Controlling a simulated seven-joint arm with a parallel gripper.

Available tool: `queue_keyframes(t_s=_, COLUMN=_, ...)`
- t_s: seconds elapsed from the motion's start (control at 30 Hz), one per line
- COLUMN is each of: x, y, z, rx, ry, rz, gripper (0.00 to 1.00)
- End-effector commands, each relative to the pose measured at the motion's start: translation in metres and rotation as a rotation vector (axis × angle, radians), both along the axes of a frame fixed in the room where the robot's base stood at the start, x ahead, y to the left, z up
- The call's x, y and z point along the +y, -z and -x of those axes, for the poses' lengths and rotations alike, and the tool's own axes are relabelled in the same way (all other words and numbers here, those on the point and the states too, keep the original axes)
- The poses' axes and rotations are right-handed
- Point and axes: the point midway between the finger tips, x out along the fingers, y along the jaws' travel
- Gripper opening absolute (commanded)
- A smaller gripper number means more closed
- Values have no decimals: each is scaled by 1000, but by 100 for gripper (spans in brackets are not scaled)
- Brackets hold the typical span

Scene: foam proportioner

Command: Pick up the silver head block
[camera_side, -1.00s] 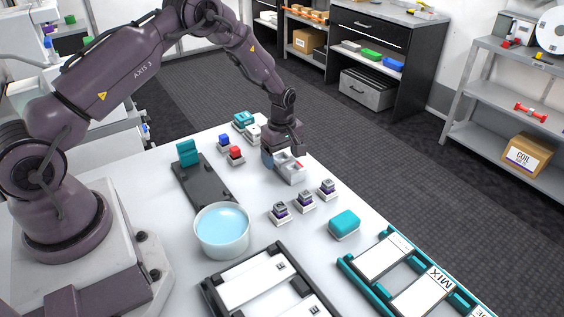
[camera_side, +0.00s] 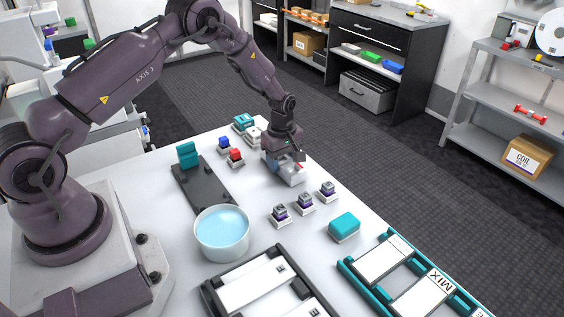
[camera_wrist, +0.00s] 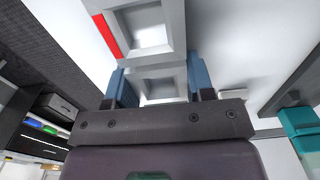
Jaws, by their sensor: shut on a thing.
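The silver head block (camera_side: 289,175) is a pale grey piece with square hollows and a red mark on one side. It sits at the right rear part of the white table in the side view. In the wrist view the block (camera_wrist: 177,40) extends upward from between my two blue fingers. My gripper (camera_side: 284,160) is pointed down and shut on the block's near part in the wrist view (camera_wrist: 158,84). In the side view the fingers partly hide the block's rear end. I cannot tell whether the block is clear of the table.
Red (camera_side: 236,156) and blue (camera_side: 224,144) capped pieces stand left of the block. Several small purple-banded pieces (camera_side: 304,202), a teal block (camera_side: 344,226) and a bowl of blue liquid (camera_side: 222,230) stand in front. A dark rail with a teal end (camera_side: 205,188) lies left. The table edge is close at right.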

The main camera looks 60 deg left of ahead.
Motion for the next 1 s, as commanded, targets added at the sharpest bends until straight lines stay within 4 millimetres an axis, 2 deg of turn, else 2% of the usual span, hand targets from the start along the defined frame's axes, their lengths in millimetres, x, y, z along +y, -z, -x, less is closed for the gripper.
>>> queue_keyframes(t_s=0.2, x=0, y=-30, z=-1, rx=-6, ry=0, rz=-2, gripper=15)
queue_keyframes(t_s=0.5, x=-14, y=-94, z=52, rx=-6, ry=0, rz=-1, gripper=15)
queue_keyframes(t_s=0.8, x=-29, y=-117, z=112, rx=-3, ry=0, rz=0, gripper=15)
queue_keyframes(t_s=1.0, x=-31, y=-125, z=132, rx=-3, ry=-9, rz=-1, gripper=15)
